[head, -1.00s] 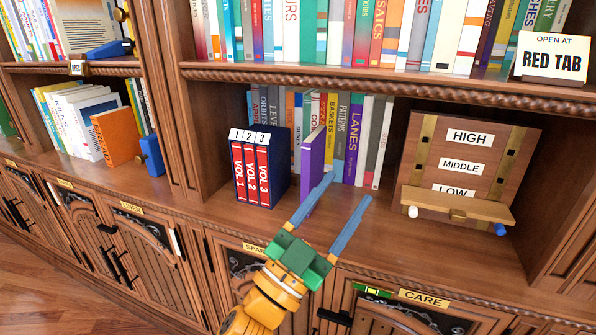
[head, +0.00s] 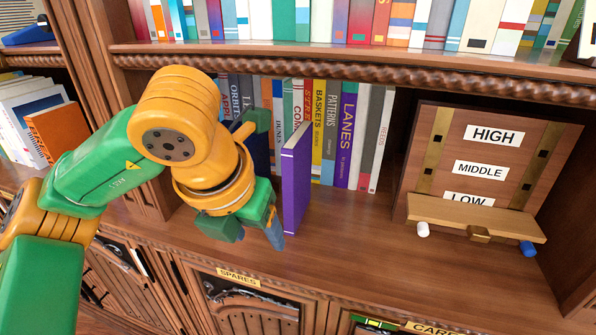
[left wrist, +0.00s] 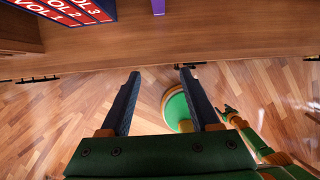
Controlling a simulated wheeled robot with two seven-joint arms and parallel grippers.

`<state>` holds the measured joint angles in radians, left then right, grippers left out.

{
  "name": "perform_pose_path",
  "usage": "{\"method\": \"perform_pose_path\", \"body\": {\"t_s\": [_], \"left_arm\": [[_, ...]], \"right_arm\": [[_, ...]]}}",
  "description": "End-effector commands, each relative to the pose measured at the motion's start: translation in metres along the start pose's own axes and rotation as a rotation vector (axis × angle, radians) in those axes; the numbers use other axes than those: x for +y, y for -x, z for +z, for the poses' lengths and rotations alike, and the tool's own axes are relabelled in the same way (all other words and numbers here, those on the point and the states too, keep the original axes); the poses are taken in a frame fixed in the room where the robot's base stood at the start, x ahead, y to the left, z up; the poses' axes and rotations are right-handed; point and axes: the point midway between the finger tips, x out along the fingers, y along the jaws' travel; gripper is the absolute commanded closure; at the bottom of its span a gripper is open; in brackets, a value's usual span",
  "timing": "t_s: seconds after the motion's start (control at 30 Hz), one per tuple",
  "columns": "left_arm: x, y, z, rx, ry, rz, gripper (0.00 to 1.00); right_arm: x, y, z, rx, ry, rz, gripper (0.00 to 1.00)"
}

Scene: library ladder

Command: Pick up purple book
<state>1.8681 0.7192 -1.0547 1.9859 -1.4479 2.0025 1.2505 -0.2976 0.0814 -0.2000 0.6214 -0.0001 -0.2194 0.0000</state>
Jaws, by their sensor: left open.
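The purple book (head: 296,185) stands upright on the middle shelf, jutting out in front of a row of books. Only a small purple piece of it (left wrist: 158,6) shows at the top of the left wrist view. My left gripper (head: 268,232) is just left of the book and in front of it, apparently empty.
A dark blue case with red volumes (left wrist: 70,10) stands left of the book, mostly hidden by my arm in the head view. A wooden board labelled HIGH, MIDDLE, LOW (head: 478,165) stands at the right. The shelf between book and board is clear in front.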

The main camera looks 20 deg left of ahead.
Motion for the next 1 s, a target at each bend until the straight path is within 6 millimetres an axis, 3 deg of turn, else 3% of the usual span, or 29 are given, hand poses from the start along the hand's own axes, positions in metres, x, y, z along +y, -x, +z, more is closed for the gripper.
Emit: {"method": "perform_pose_path", "body": {"t_s": [0.2, 0.37, 0.53, 0.6, 0.7, 0.93, 1.0], "left_arm": [[0.0, -0.015, 0.053, 0.007, 0.002, 0.002, 0.38], [-0.001, -0.027, 0.074, 0.005, -0.003, 0.0, 0.38], [-0.001, -0.037, 0.106, 0.007, -0.002, 0.0, 0.38], [-0.001, -0.057, 0.104, 0.008, -0.006, 0.0, 0.38], [-0.001, -0.071, 0.104, 0.004, -0.007, -0.001, 0.38], [-0.002, -0.074, 0.104, 0.003, -0.007, -0.002, 0.38], [-0.002, -0.074, 0.103, 0.003, -0.007, -0.002, 0.56]], "right_arm": [[0.0, 0.03, 0.0, -0.006, 0.0, -0.001, 0.34], [-0.001, 0.038, -0.001, -0.006, 0.0, -0.002, 0.34], [-0.001, 0.059, -0.003, -0.005, -0.001, -0.003, 0.34], [-0.001, 0.055, -0.003, -0.005, -0.001, -0.003, 0.34], [-0.001, 0.055, -0.003, -0.005, -0.001, -0.003, 0.34], [-0.001, 0.054, -0.003, -0.004, -0.001, -0.003, 0.34], [-0.001, 0.054, -0.003, -0.004, -0.001, -0.003, 0.34]]}}
